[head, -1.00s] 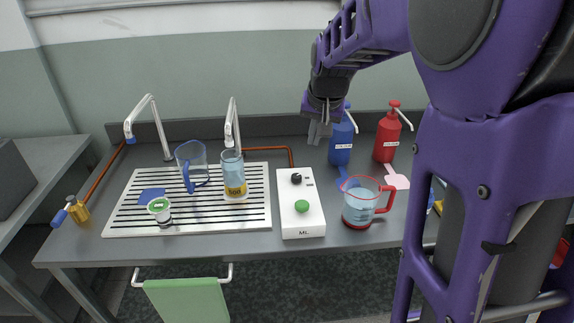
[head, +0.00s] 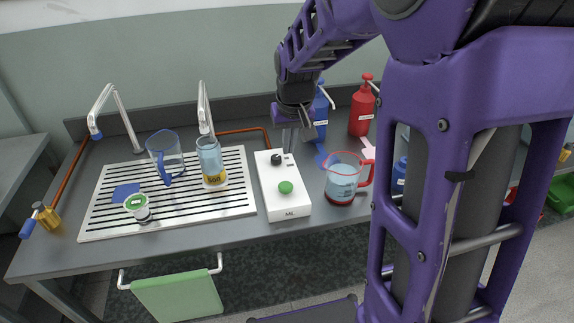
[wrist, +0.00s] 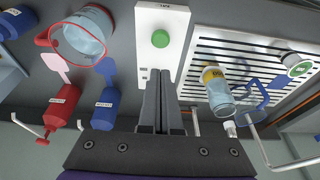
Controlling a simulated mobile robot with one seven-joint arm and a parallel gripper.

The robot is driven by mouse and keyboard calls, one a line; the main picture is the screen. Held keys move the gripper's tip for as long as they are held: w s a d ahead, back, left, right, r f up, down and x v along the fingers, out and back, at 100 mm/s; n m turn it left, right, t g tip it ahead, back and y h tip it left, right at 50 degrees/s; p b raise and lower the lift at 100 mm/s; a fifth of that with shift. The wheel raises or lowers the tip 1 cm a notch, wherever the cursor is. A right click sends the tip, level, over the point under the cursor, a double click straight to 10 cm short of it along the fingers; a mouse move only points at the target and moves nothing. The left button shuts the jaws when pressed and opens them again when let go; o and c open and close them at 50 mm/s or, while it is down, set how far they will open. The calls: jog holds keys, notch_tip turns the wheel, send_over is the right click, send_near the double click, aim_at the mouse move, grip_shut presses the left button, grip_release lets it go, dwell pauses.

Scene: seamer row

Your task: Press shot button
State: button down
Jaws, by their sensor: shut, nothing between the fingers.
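The green shot button (head: 286,187) is on top of a white control box (head: 284,207) labelled ML, at its near end. A black knob (head: 277,159) sits at the box's far end. My gripper (head: 290,150) is shut and empty, pointing down above the far end of the box, beyond the button and apart from it. In the wrist view the shut fingers (wrist: 161,90) point toward the green button (wrist: 160,39) and cover the knob.
A measuring jug (head: 343,178) with a red rim stands right of the box. A blue bottle (head: 317,115) and a red bottle (head: 362,108) stand behind. Left is a slatted drain tray (head: 100,218) with a tall cup (head: 210,160) and a blue-handled pitcher (head: 166,155).

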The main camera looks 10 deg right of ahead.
send_near(286, 187)
jog(key=x, duration=0.2)
jog(key=w+b+x, duration=0.1)
jog(key=x, duration=0.2)
jog(key=shift+w+f, duration=0.15)
jog(key=shift+w, duration=0.05)
jog(key=shift+f, duration=0.6)
jog(key=shift+f+b, duration=0.9)
jog(key=shift+f, duration=0.15)
jog(key=shift+s+r, duration=0.1)
notch_tip(286, 187, up, 5)
jog(key=p, duration=0.3)
jog(key=shift+r, duration=0.15)
jog(key=v, duration=0.9)
